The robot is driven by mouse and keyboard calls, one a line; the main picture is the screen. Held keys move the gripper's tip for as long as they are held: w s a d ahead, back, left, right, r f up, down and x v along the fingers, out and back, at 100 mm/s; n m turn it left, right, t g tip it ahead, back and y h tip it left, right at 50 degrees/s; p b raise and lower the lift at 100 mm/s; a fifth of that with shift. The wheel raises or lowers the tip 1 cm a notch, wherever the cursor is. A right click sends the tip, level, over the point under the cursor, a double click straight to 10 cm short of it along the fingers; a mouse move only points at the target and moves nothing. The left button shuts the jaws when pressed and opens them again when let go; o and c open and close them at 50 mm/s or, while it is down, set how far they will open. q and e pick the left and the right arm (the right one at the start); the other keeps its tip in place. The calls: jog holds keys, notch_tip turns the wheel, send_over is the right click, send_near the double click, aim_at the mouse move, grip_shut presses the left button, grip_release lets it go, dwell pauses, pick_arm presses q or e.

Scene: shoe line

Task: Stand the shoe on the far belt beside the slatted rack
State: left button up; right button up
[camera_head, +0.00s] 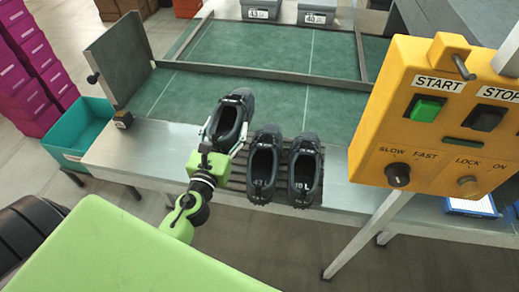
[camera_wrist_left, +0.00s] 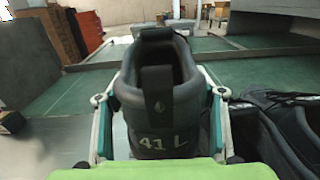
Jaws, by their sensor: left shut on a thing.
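A dark grey shoe (camera_head: 232,114) is held in my left gripper (camera_head: 223,140), its toe pointing away. In the left wrist view the shoe (camera_wrist_left: 157,90) shows its heel, marked "41 L", between the two fingers of the gripper (camera_wrist_left: 158,120). The slatted rack (camera_head: 237,172) is at the near edge of the line, just right of my left gripper. Two similar dark shoes (camera_head: 263,163) (camera_head: 304,170) stand side by side on it. The green belt (camera_head: 185,95) lies beyond the rack. Whether the held shoe touches anything below is hidden. My right gripper is not in view.
A dark bar (camera_head: 260,73) crosses the green surface, with more green (camera_head: 250,45) behind it. A grey panel (camera_head: 118,60) stands at the left. A yellow control box (camera_head: 440,120) blocks the right. Grey boxes (camera_head: 318,12) stand at the back. The belt ahead is clear.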

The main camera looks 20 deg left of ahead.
pick_arm(q)
jog(key=f+b, duration=0.3)
jog(key=s+f+b, duration=0.1)
jog(key=f, duration=0.1)
jog(key=shift+a+f, duration=0.2)
jog(key=shift+a, duration=0.1)
jog(key=shift+w+f+b, duration=0.15)
jog(key=shift+f+b, duration=0.15)
jog(key=shift+b, duration=0.1)
jog(key=shift+f, duration=0.1)
notch_tip(320, 180, down, 3)
jog(key=b, duration=0.3)
jog(key=shift+f, duration=0.35)
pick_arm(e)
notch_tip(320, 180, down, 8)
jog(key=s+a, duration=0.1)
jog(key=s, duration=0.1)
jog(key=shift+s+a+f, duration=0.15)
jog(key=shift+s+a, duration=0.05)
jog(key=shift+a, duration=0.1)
pick_arm(q)
jog(key=shift+b, duration=0.3)
jog(key=o, duration=1.2)
jog(key=shift+f, duration=0.1)
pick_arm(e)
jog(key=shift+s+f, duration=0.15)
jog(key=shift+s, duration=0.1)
